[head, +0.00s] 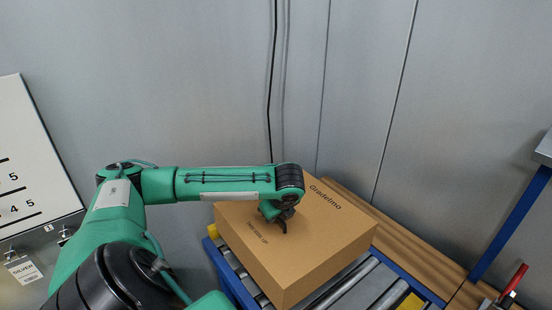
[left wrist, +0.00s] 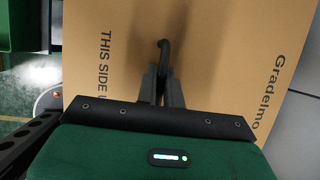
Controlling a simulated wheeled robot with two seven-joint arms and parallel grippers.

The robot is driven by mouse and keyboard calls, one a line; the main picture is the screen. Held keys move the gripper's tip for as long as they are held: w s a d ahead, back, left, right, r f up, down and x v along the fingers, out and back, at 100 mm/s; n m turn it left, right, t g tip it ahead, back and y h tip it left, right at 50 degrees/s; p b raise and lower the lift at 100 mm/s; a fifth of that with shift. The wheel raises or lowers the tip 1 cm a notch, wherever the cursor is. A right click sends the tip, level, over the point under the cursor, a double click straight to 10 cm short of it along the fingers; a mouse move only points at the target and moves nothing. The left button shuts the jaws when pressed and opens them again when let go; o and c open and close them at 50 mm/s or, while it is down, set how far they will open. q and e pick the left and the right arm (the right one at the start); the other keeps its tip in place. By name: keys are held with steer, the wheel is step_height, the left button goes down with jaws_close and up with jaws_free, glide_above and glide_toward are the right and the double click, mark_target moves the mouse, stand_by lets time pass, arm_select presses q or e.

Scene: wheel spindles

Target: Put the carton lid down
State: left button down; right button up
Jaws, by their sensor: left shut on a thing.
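The brown carton lid (head: 325,230) is the top of a closed box shape printed "Gradelmo" and "THIS SIDE UP". It sits over the roller conveyor in the head view; I cannot tell a seam between lid and carton. My left gripper (head: 281,222) is above the middle of its top face. In the left wrist view the lid's top (left wrist: 215,50) fills most of the picture. There the gripper's fingers (left wrist: 162,85) are shut on a small dark loop or handle (left wrist: 163,46) on the lid. My right gripper is not in view.
The roller conveyor (head: 345,285) with a blue frame runs under the box. A wooden surface (head: 405,240) lies behind it, along the grey wall. A blue post (head: 510,225) and a red-handled tool (head: 515,278) are at the right. A white board (head: 30,165) stands at the left.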

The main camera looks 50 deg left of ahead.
mark_target(277, 225)
arm_select(q)
steer(key=shift+f+p, duration=0.35)
steer(key=shift+f, duration=2.35)
steer(key=c, duration=1.5)
jaws_free()
steer(key=shift+c, duration=0.2)
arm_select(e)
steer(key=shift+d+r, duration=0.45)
arm_select(q)
steer(key=shift+r, duration=0.1)
steer(key=shift+d+r, duration=0.1)
steer(key=shift+r, duration=0.05)
steer(key=b+v, duration=0.1)
steer(key=v, duration=0.9)
steer(key=shift+d+r, duration=0.2)
steer(key=shift+r, duration=0.05)
steer(key=shift+s+d+r+b, duration=0.15)
steer(key=shift+r+b, duration=0.15)
steer(key=shift+r, duration=0.2)
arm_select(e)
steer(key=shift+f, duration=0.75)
